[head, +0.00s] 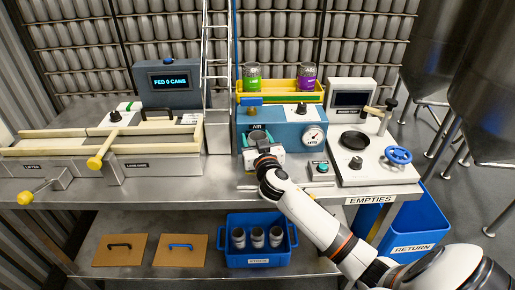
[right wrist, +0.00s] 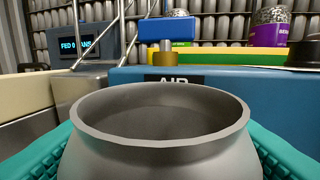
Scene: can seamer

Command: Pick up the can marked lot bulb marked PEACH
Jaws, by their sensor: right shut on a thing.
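My right gripper (head: 261,152) is in front of the blue machine marked AIR. In the right wrist view its teal pads (right wrist: 285,155) are shut on a plain grey open-topped can (right wrist: 160,125). The can is upright, its rim facing up, and its inside looks empty. The can's rim also shows in the head view (head: 260,135), close to the machine's front. Whether it rests on something is hidden. I see no PEACH marking on the can or elsewhere. My left gripper is not in view.
The AIR machine (head: 284,118) stands directly behind. A yellow tray (head: 284,98) holds a green-labelled jar (head: 252,78) and a purple-labelled jar (head: 307,78). A blue crate (head: 259,259) of grey cans is on the lower shelf. A display (head: 168,80) reads FED 0 CANS.

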